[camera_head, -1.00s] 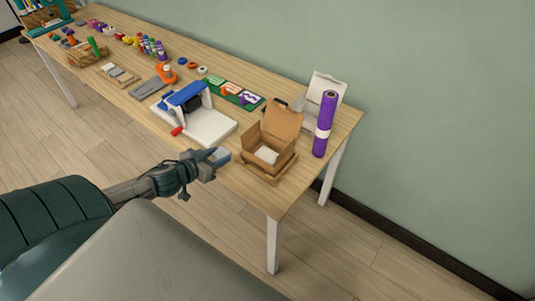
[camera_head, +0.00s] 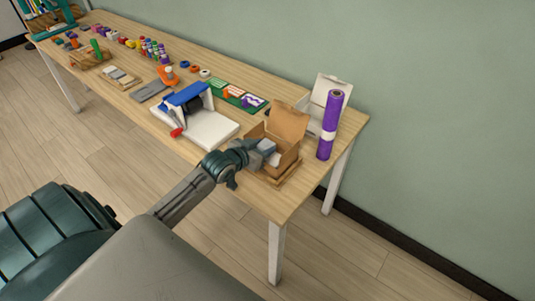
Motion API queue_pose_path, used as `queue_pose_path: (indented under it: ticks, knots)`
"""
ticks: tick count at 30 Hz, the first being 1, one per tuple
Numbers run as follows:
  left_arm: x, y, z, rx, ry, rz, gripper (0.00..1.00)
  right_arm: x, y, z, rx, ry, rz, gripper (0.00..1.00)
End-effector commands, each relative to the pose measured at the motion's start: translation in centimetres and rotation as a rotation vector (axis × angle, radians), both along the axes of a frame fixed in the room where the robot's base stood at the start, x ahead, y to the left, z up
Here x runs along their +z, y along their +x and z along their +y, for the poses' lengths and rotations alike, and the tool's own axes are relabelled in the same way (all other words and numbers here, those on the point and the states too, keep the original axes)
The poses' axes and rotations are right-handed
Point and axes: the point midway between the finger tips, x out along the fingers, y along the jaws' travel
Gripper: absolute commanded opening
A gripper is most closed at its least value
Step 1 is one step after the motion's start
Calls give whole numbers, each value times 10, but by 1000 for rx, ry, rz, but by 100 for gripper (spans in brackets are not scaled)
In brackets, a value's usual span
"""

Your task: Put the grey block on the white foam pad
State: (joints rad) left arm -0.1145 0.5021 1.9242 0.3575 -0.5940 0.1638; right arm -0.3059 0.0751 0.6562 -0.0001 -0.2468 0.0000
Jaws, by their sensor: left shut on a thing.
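The grey block (camera_head: 266,146) is between the fingertips of my left gripper (camera_head: 257,150). The gripper is shut on it and holds it at the open cardboard box (camera_head: 286,154), over its left side. The white foam pad (camera_head: 274,159) shows in the box, just right of and below the block; the gripper and block hide part of it. I cannot tell whether the block touches the pad. My right gripper is not in view.
A purple roll (camera_head: 329,126) and an open white box (camera_head: 318,108) stand right of the cardboard box. A white device with a blue top (camera_head: 202,126) stands to its left. The table's front edge (camera_head: 264,210) is near. Many small items fill the far left.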

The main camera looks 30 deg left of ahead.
Motion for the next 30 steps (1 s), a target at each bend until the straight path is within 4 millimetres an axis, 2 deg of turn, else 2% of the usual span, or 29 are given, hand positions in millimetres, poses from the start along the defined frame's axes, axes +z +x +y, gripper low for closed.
queue_pose_path:
  ticks: [7, 9, 13, 30]
  knots:
    - [0, 16, -12, 0, -3, -2, 18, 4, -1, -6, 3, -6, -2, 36]
    - [-15, 14, -11, 1, -2, 5, 18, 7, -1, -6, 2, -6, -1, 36]
    - [-32, 14, -11, 0, 0, 2, 18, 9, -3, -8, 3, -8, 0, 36]
    - [-51, 12, -10, 2, -2, 13, 18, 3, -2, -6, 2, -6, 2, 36]
